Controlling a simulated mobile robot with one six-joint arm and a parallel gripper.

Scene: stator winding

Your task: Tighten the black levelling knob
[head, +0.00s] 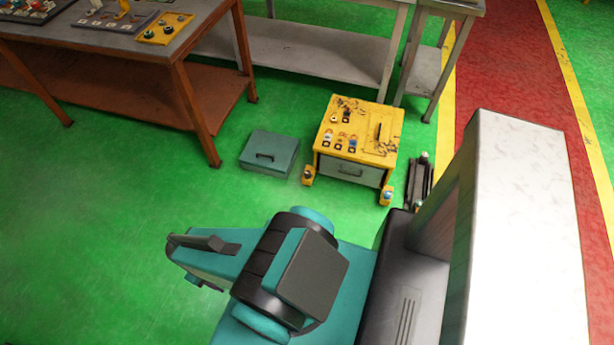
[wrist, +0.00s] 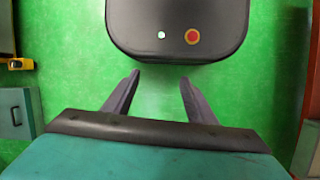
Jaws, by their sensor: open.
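The yellow cabinet (head: 345,128) stands on the green floor in the head view, with switches and small knobs on its top. Small yellow feet carry knobs at its front left corner (head: 308,174) and front right corner (head: 387,195). The right one looks blue; the left one looks dark and pale. I cannot make out which knob is the black levelling knob. My gripper (wrist: 160,77) is open and empty in the wrist view, over bare green floor. Its fingers are apart and touch nothing. The head view does not show the fingers clearly.
A teal case (head: 269,153) lies left of the cabinet. A brown workbench (head: 200,95) stands at upper left and a grey bench (head: 310,50) behind. A dark rail-like object (head: 420,180) is right of the cabinet. Floor at left is clear.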

